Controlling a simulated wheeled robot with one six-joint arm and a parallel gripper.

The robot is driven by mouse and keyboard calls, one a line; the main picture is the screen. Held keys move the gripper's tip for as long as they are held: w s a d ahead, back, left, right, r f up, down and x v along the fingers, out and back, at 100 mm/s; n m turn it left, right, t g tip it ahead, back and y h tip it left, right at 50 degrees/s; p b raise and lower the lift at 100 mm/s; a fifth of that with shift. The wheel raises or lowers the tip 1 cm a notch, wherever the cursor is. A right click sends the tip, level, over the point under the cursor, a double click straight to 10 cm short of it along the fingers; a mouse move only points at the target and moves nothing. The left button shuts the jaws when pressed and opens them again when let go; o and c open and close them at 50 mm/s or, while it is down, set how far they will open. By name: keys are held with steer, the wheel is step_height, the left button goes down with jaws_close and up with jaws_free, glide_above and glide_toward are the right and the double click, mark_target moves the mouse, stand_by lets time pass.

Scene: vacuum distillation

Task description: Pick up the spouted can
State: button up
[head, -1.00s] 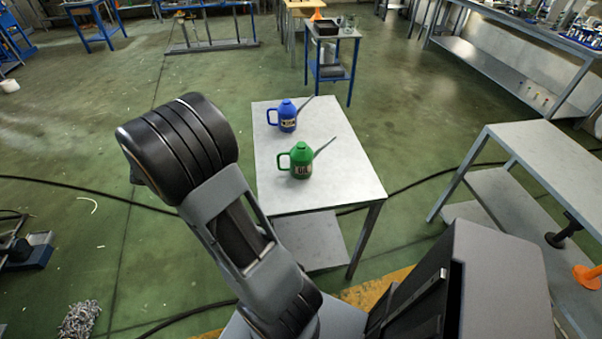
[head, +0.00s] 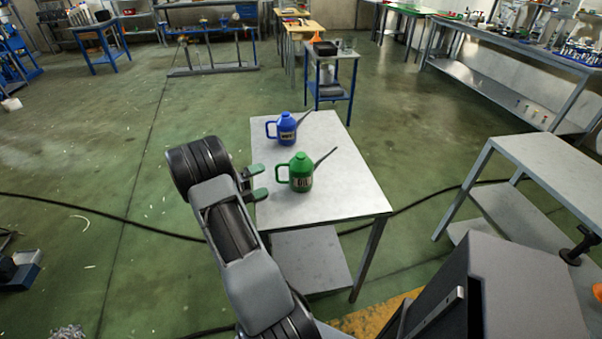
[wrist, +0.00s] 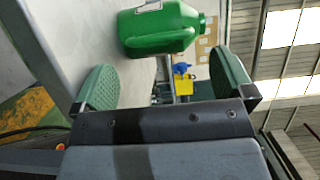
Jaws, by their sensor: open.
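A green spouted can (head: 301,174) stands upright on the grey table (head: 345,190), its handle to the left and its thin spout pointing up to the right. A blue spouted can (head: 287,129) of the same shape stands behind it. My gripper (head: 259,182) is open and empty at the table's left edge, just left of the green can's handle and apart from it. In the wrist view the green can (wrist: 158,32) appears sideways, ahead of the gap between my two green finger pads (wrist: 164,82). Its spout is out of that view.
A low grey bench (head: 555,165) stands to the right. A small blue-framed table (head: 333,85) stands behind the cans. A black cable (head: 100,212) runs across the green floor. The tabletop is otherwise clear.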

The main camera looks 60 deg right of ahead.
mark_target(277, 172)
steer(key=shift+x, duration=3.15)
steer(key=shift+s, duration=0.1)
steer(key=shift+c, duration=0.5)
steer(key=c, duration=0.8)
steer(key=shift+r, duration=0.6)
steer(key=s+a+r+p, duration=0.1)
steer(key=s+a+r, duration=0.2)
steer(key=r, duration=0.1)
steer(key=s+a+r, duration=0.3)
steer(key=a+r, duration=0.1)
steer(key=s+a+r+p, duration=0.1)
steer(key=s+a+r, duration=0.2)
steer(key=shift+a+r+p, duration=0.3)
steer(key=shift+a+r, duration=0.1)
